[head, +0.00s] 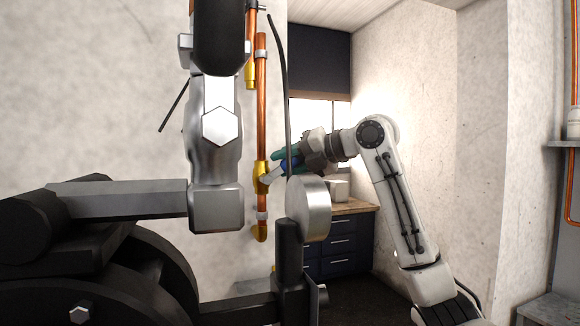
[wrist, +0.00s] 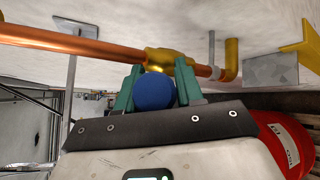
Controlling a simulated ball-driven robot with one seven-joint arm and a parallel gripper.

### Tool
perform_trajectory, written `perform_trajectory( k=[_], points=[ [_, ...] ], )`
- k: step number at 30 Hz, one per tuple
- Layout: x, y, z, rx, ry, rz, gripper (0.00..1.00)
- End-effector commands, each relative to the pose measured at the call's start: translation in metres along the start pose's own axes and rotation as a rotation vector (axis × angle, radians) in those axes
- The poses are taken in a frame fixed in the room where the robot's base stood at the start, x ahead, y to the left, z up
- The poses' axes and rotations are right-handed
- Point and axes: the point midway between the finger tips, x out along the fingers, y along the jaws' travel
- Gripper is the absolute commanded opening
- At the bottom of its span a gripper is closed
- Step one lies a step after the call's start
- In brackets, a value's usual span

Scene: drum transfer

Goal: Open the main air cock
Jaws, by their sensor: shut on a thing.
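The main air cock is a brass valve (head: 261,177) on a vertical copper pipe against the pale wall, left of centre in the head view. Its brass body also shows in the wrist view (wrist: 170,61). A blue handle (wrist: 154,92) with a rounded end stands out from the valve. My gripper (head: 281,160) reaches in from the right, with its green fingers on either side of the handle. In the wrist view my gripper (wrist: 160,72) is shut on the blue handle, close to the valve body. The handle's far part is hidden.
The copper pipe (head: 261,95) runs up the wall above the valve. Large dark and grey machinery (head: 215,150) fills the left foreground. Dark blue drawers (head: 338,243) stand behind my arm. A red container (wrist: 283,140) shows at the right of the wrist view.

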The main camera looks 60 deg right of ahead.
Motion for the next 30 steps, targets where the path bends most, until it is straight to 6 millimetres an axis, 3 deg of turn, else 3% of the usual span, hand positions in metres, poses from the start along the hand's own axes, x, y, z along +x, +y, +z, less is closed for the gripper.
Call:
perform_trajectory(
  k=[10,27,28,30],
  points=[
    [0.0023,0.0100,0.0006,-0.114,0.034,-0.117,0.00],
    [0.0035,0.0110,-0.0002,-0.139,0.041,-0.140,0.00],
    [0.0035,0.0110,-0.0002,-0.139,0.041,-0.140,0.37],
    [0.0035,0.0110,-0.0002,-0.138,0.041,-0.140,0.44]
  ],
)
